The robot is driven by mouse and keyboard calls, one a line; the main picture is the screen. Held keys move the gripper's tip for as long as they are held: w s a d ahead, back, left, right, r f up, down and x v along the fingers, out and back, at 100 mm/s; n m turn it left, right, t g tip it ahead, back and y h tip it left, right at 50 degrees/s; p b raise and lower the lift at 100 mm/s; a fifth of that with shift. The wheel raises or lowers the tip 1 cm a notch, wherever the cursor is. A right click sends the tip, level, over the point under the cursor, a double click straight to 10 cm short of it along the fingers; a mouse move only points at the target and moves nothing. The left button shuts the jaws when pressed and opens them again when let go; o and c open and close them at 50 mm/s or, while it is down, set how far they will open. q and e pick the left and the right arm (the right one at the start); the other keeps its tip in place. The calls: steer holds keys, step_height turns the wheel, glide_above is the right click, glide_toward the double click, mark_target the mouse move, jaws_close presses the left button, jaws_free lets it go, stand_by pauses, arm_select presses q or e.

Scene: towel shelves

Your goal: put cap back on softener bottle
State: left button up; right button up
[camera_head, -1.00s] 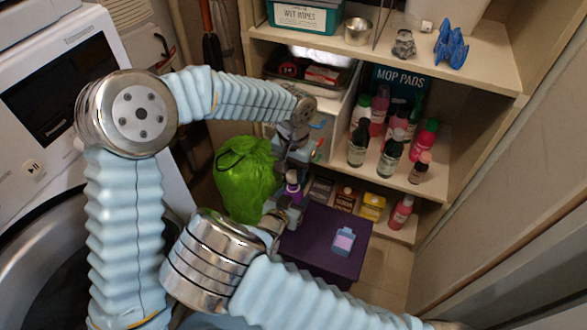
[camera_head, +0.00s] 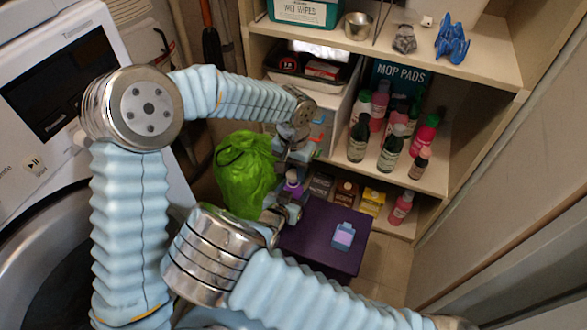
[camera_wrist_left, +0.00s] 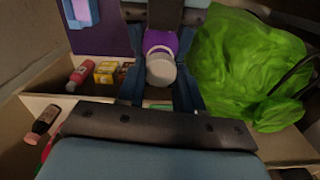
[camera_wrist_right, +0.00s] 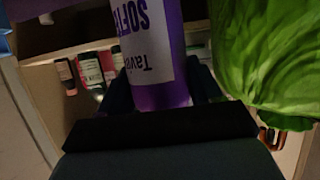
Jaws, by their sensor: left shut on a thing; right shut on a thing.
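The softener bottle is purple with a white label; it shows large in the right wrist view (camera_wrist_right: 155,50) and small in the head view (camera_head: 293,189). My right gripper (camera_head: 284,209) is shut around its body. The pale grey cap (camera_wrist_left: 161,70) is between the fingers of my left gripper (camera_wrist_left: 160,88), which is shut on it. The purple of the bottle shows right behind the cap in the left wrist view. In the head view my left gripper (camera_head: 292,158) is directly above the bottle. I cannot tell whether the cap sits on the neck or just over it.
A bulging green bag (camera_head: 244,175) stands close left of both grippers. Shelves with several bottles (camera_head: 390,150) are behind, and a washing machine (camera_head: 50,90) is at the left.

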arm_select(q)
steer(key=shift+f, duration=0.9)
steer(key=shift+r, duration=0.15)
stand_by(0.4)
steer(key=shift+s+r, duration=0.1)
steer(key=shift+r, duration=0.2)
steer(key=shift+d+r, duration=0.2)
steer(key=shift+d, duration=0.05)
stand_by(0.8)
steer(key=shift+f, duration=0.35)
